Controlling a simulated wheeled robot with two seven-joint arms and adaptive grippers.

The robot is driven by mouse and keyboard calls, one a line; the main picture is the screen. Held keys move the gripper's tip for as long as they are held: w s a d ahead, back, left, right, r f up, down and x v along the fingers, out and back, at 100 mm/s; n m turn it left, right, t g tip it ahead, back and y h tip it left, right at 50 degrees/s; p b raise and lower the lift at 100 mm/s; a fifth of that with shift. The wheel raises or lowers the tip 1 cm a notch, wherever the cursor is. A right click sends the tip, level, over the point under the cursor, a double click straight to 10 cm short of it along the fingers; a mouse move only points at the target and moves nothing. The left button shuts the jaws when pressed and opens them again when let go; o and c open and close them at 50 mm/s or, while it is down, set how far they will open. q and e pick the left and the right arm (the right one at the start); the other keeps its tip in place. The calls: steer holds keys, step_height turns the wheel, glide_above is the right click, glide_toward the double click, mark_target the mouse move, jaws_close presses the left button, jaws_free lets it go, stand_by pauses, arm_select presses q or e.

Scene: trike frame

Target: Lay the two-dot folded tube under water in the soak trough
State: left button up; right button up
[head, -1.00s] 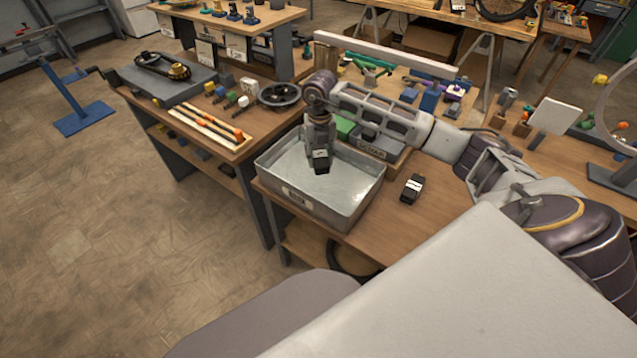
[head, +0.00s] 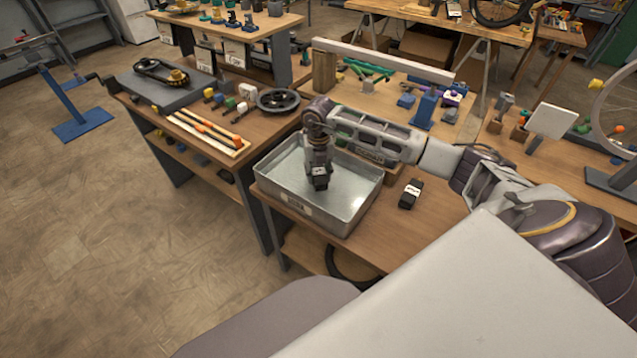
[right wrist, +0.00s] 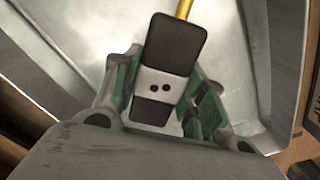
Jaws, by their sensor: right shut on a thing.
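The two-dot folded tube (right wrist: 166,68) is black with a white band that bears two black dots, seen in the right wrist view. My right gripper (right wrist: 158,95) is shut on it, with green-lined fingers on both sides of the band. In the head view the right gripper (head: 319,170) points down over the metal soak trough (head: 350,215), with the dark tube (head: 320,183) at its tip. I cannot tell whether the tube touches the water (head: 345,185). The left gripper is not in view.
Another black folded tube with a white band (head: 411,194) lies on the bench right of the trough. The trough walls stand close around my right gripper. A tray with orange-tipped sticks (head: 208,133) and a black ring-shaped part (head: 278,100) lie on the bench to the left.

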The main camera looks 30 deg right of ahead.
mark_target(318, 171)
steer(key=shift+f, duration=2.4)
steer(key=shift+f, duration=0.15)
steer(key=o, duration=1.1)
step_height(318, 171, up, 12)
steer(key=shift+r, duration=0.2)
